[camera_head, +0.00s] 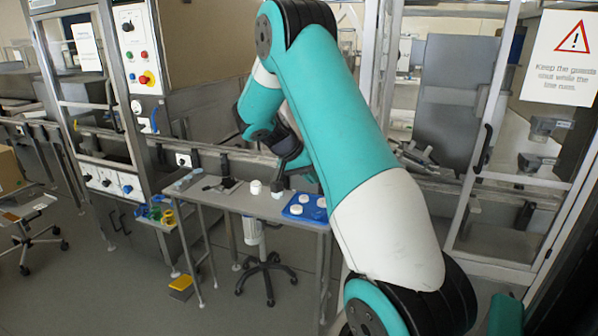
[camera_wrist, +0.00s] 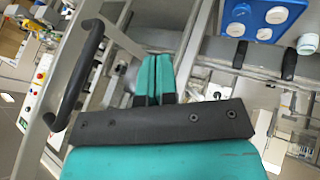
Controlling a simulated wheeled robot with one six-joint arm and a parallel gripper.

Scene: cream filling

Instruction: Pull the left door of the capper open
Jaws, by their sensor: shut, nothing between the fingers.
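My gripper (camera_wrist: 155,80) has two teal fingers that lie together with nothing between them. In the wrist view a black bar handle (camera_wrist: 75,75) is fixed to a grey metal frame, left of my fingers and apart from them. In the head view my teal and white arm fills the middle and hides part of the machine behind it; the fingers are not clear there. A glazed door with a black handle (camera_head: 483,148) stands at the right, closed as far as I can tell. I cannot tell which handle is the one in the wrist view.
A narrow grey table (camera_head: 235,200) stands below my wrist, with a blue tray (camera_head: 294,211) of white round pieces on it. The tray also shows in the wrist view (camera_wrist: 229,17). A stool (camera_head: 262,270) is under the table.

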